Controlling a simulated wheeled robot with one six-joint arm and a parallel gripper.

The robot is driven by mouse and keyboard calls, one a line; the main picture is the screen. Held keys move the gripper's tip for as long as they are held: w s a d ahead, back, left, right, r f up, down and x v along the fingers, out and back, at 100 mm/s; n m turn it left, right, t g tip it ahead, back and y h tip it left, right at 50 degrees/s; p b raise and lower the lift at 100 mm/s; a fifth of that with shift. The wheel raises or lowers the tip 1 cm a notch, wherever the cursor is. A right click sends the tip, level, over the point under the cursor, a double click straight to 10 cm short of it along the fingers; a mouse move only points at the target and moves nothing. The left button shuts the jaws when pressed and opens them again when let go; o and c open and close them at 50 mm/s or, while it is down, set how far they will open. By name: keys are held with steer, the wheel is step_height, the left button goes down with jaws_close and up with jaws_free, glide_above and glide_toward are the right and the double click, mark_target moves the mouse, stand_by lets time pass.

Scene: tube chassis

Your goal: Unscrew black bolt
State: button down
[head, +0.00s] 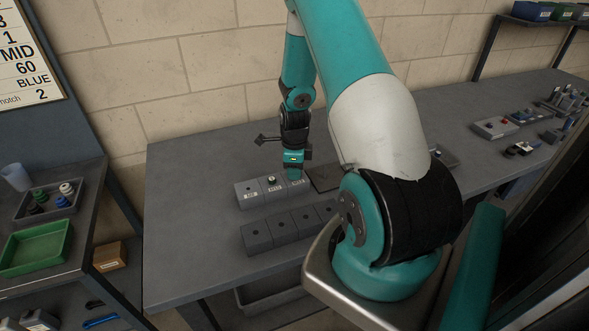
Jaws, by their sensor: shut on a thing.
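My gripper (294,174) points down at the right end of the back row of grey blocks (248,197) on the table. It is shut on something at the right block. Its fingers hide what they hold, so I cannot tell the colour of it or whether it is the black bolt. A small dark, greenish piece (271,181) stands in the middle block, just left of the gripper and apart from it. The blocks carry white labels, too small to read with certainty.
A front row of grey blocks (284,228) with dark holes lies nearer. A flat dark plate (324,178) lies right of the gripper. On the left are a tray of coloured caps (47,202) and a green bin (36,248). The table's left part is clear.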

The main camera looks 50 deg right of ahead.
steer(key=n, duration=0.4)
steer(key=shift+n, duration=0.3)
steer(key=n, duration=0.3)
steer(key=shift+n, duration=1.1)
steer(key=n, duration=0.2)
steer(key=shift+n, duration=1.5)
